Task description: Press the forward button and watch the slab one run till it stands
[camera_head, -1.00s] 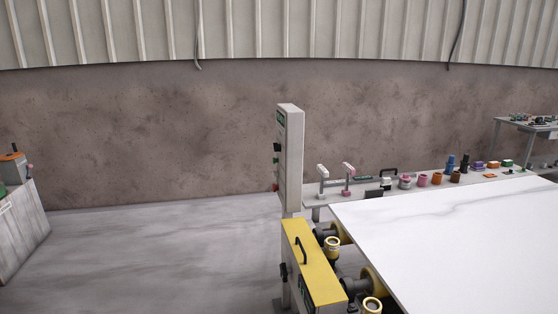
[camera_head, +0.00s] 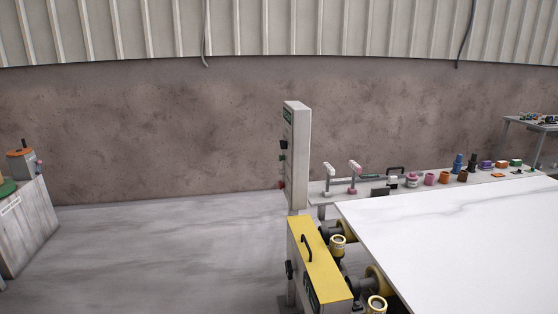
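The white stone slab (camera_head: 460,235) with faint grey veins lies flat at the right, partly cut off by the frame edge. Its left end is over rollers with yellow rims (camera_head: 376,283). A tall grey control post (camera_head: 297,155) stands left of the slab, seen nearly edge-on. Small dark, green and red buttons (camera_head: 282,158) stick out from its left face. Their labels are too small to read, so I cannot tell which is the forward button. Neither gripper is in view.
A yellow-topped housing (camera_head: 318,262) with a black handle stands below the post. A shelf (camera_head: 400,188) with several coloured parts runs behind the slab. A grey cabinet (camera_head: 27,226) is at the far left, and a small table (camera_head: 530,127) at the back right. The floor between cabinet and post is clear.

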